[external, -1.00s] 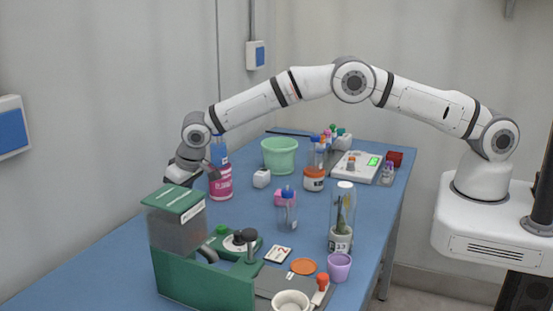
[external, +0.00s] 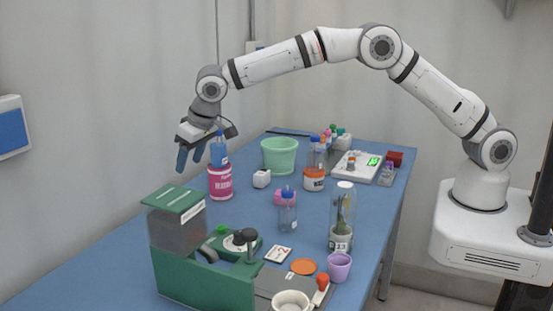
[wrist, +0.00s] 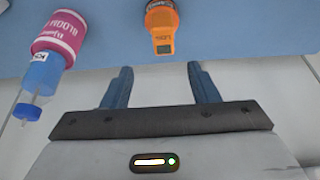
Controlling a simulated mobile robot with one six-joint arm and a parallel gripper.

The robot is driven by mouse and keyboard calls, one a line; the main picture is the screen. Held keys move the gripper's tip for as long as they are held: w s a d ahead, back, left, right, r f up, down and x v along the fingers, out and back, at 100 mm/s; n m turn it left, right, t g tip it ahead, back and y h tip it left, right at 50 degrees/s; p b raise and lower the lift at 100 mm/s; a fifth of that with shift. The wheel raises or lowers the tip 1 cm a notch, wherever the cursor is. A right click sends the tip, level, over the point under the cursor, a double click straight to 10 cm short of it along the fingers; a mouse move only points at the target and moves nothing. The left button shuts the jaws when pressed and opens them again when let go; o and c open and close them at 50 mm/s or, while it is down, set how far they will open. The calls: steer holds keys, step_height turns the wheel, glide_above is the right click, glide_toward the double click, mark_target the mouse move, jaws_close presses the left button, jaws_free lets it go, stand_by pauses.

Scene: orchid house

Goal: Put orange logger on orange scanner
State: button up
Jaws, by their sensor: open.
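My gripper (external: 188,148) is raised over the far left of the table, fingers apart and empty. In the wrist view its two blue fingers (wrist: 160,88) are spread with nothing between them. An orange device with a small grey display and lettering, apparently the orange logger (wrist: 162,42), lies beyond the fingertips at the top of the wrist view. A dark part with a pale rim adjoins it at the picture's edge. I cannot make this device out in the external view. I cannot pick out the orange scanner with certainty in either view.
A green machine (external: 205,275) fills the near left. A mint tub (external: 280,155), bottles and a glass tube (external: 343,210) stand right.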

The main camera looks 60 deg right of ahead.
steer(key=s+d+r, duration=0.7)
steer(key=s+d, duration=0.2)
steer(key=d, duration=0.2)
steer(key=s+d+r, duration=0.8)
steer(key=s+d, duration=0.1)
steer(key=d, duration=0.1)
steer(key=s+d+f, duration=0.1)
steer(key=s+d, duration=0.2)
steer(key=s, duration=0.6)
steer(key=s+d+f, duration=0.2)
steer(key=s+d, duration=0.2)
steer(key=s, duration=0.5)
steer(key=s+d+f+g, duration=0.1)
steer(key=s+d, duration=0.2)
steer(key=s, duration=0.6)
steer(key=shift+s+d+f, duration=0.15)
steer(key=shift+d+f, duration=0.15)
steer(key=shift+f, duration=0.1)
